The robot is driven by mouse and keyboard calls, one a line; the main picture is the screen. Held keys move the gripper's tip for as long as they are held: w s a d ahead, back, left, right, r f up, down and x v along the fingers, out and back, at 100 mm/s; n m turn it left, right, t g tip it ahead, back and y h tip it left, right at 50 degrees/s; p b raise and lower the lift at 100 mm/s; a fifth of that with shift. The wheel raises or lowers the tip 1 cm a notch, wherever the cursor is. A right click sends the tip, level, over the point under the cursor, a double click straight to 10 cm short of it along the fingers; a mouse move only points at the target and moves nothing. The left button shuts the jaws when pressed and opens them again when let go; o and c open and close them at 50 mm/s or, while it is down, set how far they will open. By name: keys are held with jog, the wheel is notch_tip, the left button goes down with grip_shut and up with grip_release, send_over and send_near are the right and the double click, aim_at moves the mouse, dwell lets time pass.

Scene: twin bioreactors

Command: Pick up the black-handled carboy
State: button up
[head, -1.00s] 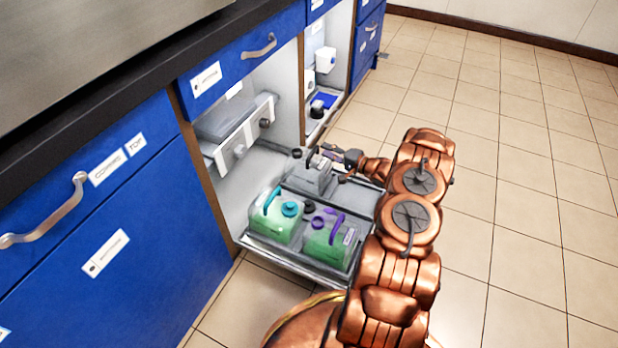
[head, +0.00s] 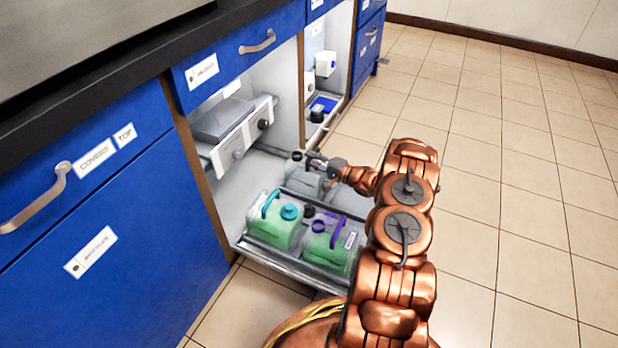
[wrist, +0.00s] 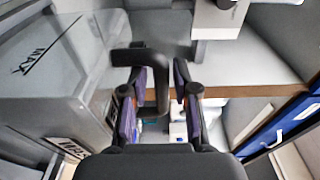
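The black-handled carboy (head: 306,184) is translucent grey and stands upright at the back of the pulled-out tray, with a dark cap. In the wrist view its clear body (wrist: 50,75), marked MAX, fills the left side. Its black handle (wrist: 160,82) passes between my fingertips. My gripper (head: 316,160) is at the carboy's upper right, level with the handle. In the wrist view my gripper (wrist: 158,92) has its two fingers apart, one on each side of the handle, with visible gaps. The carboy's underside is hidden.
A teal-handled carboy (head: 272,228) and a purple-handled carboy (head: 330,248), both with green contents, stand in the front of the tray (head: 275,264). A grey device (head: 240,140) sits inside the cabinet behind. Open tiled floor (head: 500,190) lies right.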

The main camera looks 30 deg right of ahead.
jog(key=shift+w+a, duration=0.1)
jog(key=shift+w, duration=0.25)
grip_shut()
dwell(0.3)
